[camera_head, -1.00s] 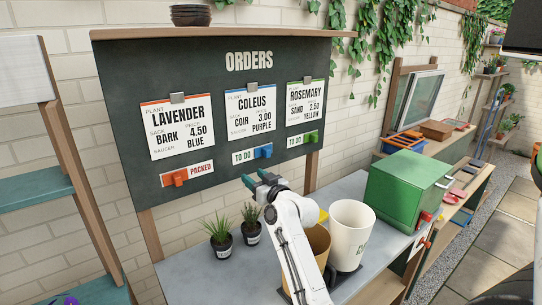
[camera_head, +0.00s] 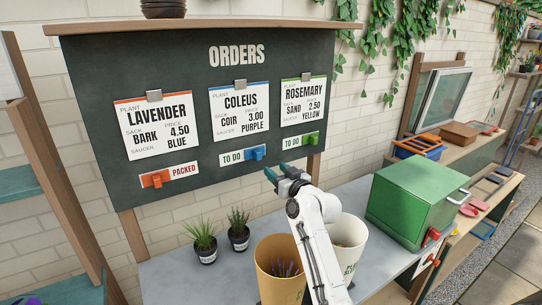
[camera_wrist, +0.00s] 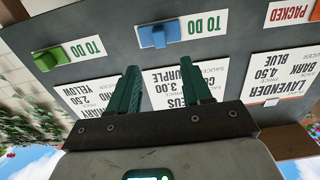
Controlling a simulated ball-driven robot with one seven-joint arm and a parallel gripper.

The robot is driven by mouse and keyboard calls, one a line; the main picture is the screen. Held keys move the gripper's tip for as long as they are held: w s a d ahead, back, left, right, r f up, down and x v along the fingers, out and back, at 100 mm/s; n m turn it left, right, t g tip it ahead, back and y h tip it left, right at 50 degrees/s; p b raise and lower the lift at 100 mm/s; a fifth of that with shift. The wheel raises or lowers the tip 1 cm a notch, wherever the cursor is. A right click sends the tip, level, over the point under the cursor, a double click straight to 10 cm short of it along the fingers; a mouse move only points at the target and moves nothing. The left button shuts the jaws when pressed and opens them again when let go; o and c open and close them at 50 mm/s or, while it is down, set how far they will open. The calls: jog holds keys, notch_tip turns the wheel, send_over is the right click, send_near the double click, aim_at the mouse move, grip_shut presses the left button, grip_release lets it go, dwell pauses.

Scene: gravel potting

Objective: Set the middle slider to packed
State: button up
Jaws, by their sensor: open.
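The middle slider is a blue knob (camera_head: 257,153) under the Coleus card on the dark orders board (camera_head: 90,95). Its strip reads "TO DO", with the knob at the strip's right end in the head view. The blue knob also shows in the upside-down wrist view (camera_wrist: 158,33), beyond my fingertips. My gripper (camera_head: 272,174) is open and empty, with green fingers, a little below and right of the blue knob in the head view. In the wrist view my gripper (camera_wrist: 163,75) shows its fingers apart, with the knob roughly between their lines and not touched.
The orange slider (camera_head: 156,180) at left reads "PACKED", its knob at the strip's left. The green slider (camera_head: 310,138) at right reads "TO DO". Two potted plants (camera_head: 207,252), a tan pot (camera_head: 281,280), a white pot (camera_head: 351,235) and a green box (camera_head: 415,200) stand below.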

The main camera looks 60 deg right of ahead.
aim_at(260, 156)
jog(key=p+x, duration=0.2)
jog(key=x, duration=0.8)
jog(key=shift+w+d, duration=0.2)
jog(key=shift+w, duration=0.15)
grip_shut()
dwell(0.4)
